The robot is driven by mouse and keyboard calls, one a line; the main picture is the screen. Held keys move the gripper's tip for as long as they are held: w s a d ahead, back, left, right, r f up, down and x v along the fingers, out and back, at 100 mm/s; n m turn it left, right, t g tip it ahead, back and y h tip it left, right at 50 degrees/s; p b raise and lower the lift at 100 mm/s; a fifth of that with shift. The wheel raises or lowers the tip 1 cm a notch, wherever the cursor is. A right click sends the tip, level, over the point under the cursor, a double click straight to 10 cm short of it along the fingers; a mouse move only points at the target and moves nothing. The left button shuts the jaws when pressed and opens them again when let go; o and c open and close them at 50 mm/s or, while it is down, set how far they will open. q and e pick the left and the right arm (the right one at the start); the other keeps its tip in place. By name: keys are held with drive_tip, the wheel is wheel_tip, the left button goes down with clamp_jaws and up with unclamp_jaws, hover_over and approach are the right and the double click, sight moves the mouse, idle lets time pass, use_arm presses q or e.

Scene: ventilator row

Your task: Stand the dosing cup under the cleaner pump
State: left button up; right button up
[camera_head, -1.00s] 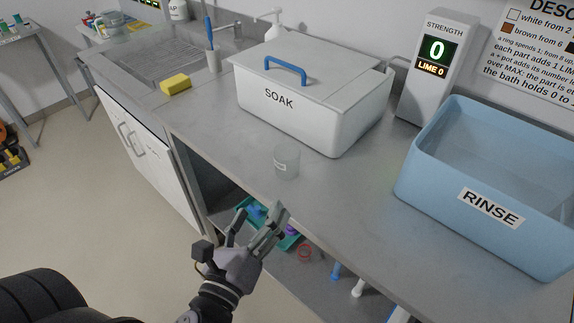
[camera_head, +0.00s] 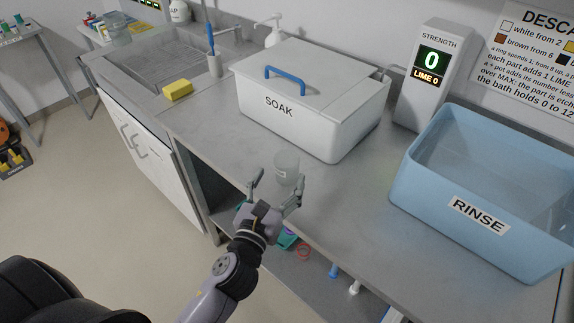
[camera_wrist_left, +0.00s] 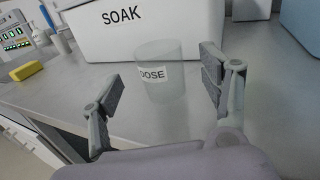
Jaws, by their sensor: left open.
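The dosing cup (camera_head: 286,167) is a clear, frosted cup standing upright on the grey counter, in front of the SOAK tub. In the left wrist view the cup (camera_wrist_left: 161,74) shows a "DOSE" label and stands between and just beyond the fingers. My left gripper (camera_head: 277,188) is open at the counter's front edge, its fingers to either side of the cup; in the left wrist view the fingers (camera_wrist_left: 163,92) look clear of it. A white pump bottle (camera_head: 272,32) stands behind the SOAK tub, its lower part hidden. My right gripper is not in view.
The SOAK tub (camera_head: 345,135) with a blue-handled lid stands behind the cup. The blue RINSE tub (camera_head: 420,190) and the strength display (camera_head: 432,75) are to the right. A yellow sponge (camera_head: 178,90) and a brush holder (camera_head: 214,66) are at left. Counter (camera_head: 205,120) left of the cup is clear.

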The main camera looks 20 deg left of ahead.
sight(283, 171)
use_arm(q)
drive_tip(key=w, duration=0.3)
drive_tip(key=w+p, duration=0.1)
drive_tip(key=w, duration=0.1)
drive_tip(key=shift+w+a+f, duration=0.1)
drive_tip(key=shift+w+a, duration=0.1)
drive_tip(key=shift+w, duration=0.2)
drive_tip(key=shift+s, duration=0.1)
drive_tip(key=shift+c, duration=0.5)
drive_tip(key=c, duration=1.1)
